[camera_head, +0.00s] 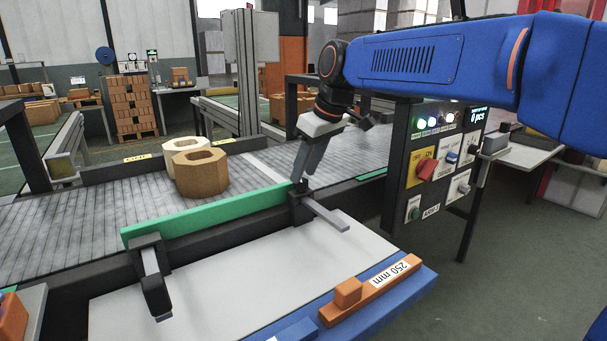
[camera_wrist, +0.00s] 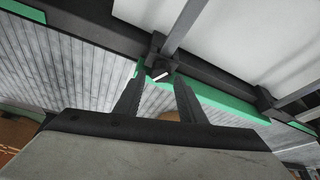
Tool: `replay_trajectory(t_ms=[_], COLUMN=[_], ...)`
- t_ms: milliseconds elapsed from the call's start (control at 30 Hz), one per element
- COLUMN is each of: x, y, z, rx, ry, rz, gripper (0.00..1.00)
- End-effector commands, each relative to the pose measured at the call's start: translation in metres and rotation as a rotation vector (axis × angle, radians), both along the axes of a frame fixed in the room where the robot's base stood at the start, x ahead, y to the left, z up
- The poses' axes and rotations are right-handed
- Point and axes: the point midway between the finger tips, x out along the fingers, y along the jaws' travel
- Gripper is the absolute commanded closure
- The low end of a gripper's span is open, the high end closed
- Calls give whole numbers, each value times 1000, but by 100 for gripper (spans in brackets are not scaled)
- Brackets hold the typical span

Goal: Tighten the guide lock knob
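The guide is a green rail (camera_head: 208,214) along the near edge of the roller conveyor, held by two dark clamps on grey bars. The lock knob (camera_wrist: 159,69) is small and dark with a pale mark, on the clamp (camera_head: 300,205) at the rail's right end in the head view. My gripper (camera_head: 304,176) points down right over this clamp and largely hides the knob there. In the wrist view my gripper (camera_wrist: 160,77) has its fingers apart, with the knob showing between the tips. I cannot tell whether the fingers touch it.
Two hexagonal blocks (camera_head: 200,178) sit on the conveyor behind the rail. An orange gauge block marked 250 mm (camera_head: 370,289) lies on the blue-edged near table. A control panel (camera_head: 435,158) with a red switch stands to the right of my gripper. The pale tabletop (camera_head: 235,285) is mostly clear.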

Motion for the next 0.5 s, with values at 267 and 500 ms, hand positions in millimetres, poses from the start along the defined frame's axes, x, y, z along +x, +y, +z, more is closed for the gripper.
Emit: replay_trajectory(t_ms=[267,500], x=[-13,-24], y=[-17,-32], z=[52,96], rx=[1,1], ry=[-2,-3], rz=[-2,-1], gripper=[64,64])
